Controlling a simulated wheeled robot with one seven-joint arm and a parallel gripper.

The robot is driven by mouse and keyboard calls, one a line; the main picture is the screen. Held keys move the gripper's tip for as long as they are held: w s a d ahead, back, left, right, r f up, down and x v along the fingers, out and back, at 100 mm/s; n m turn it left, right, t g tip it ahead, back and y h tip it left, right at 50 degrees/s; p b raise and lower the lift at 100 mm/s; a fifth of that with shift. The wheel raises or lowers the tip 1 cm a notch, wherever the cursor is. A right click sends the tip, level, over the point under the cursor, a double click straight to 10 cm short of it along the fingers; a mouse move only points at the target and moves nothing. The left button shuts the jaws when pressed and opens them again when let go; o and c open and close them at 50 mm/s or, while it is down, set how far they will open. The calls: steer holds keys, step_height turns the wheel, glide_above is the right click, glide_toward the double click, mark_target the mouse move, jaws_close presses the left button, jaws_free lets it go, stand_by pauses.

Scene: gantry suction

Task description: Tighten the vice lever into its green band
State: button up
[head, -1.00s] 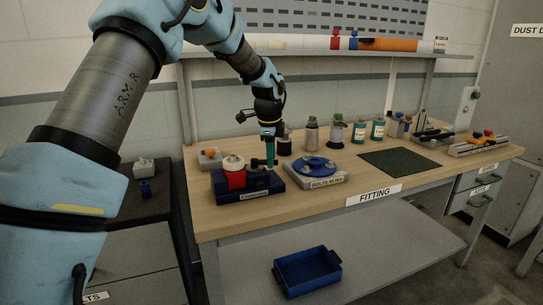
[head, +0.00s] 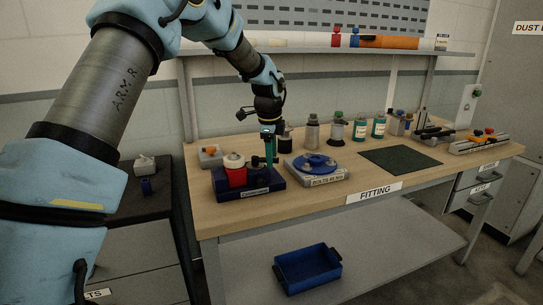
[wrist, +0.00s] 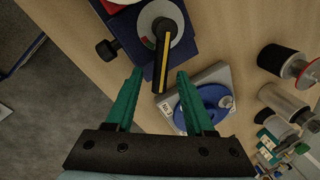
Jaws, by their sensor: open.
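The vice lever (wrist: 163,62) is a dark bar with a yellow stripe, in the wrist view. It runs from a round grey dial (wrist: 147,18) towards my gripper. The dial sits on a dark blue base (wrist: 187,43), which also shows in the head view (head: 273,185). A small red patch and a small green patch show on the dial beside the lever; which part is the target band is hard to tell. My gripper (wrist: 160,73) is open, with green fingers on either side of the lever's free end. I see no clear contact. It points down over the base in the head view (head: 269,160).
A grey plate with a blue flanged disc (head: 314,161) stands just right of the base. Several bottles (head: 359,130) stand behind it. A dark green mat (head: 400,159) lies further right. A black knob (wrist: 108,48) sticks out at the base's left in the wrist view.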

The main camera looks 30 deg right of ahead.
step_height(320, 180, up, 11)
steer(key=s+a+b, duration=0.1)
steer(key=b, duration=0.1)
steer(key=shift+s+a+f, duration=0.15)
steer(key=shift+s+f, duration=0.05)
steer(key=shift+s, duration=0.1)
steer(key=shift+s, duration=0.15)
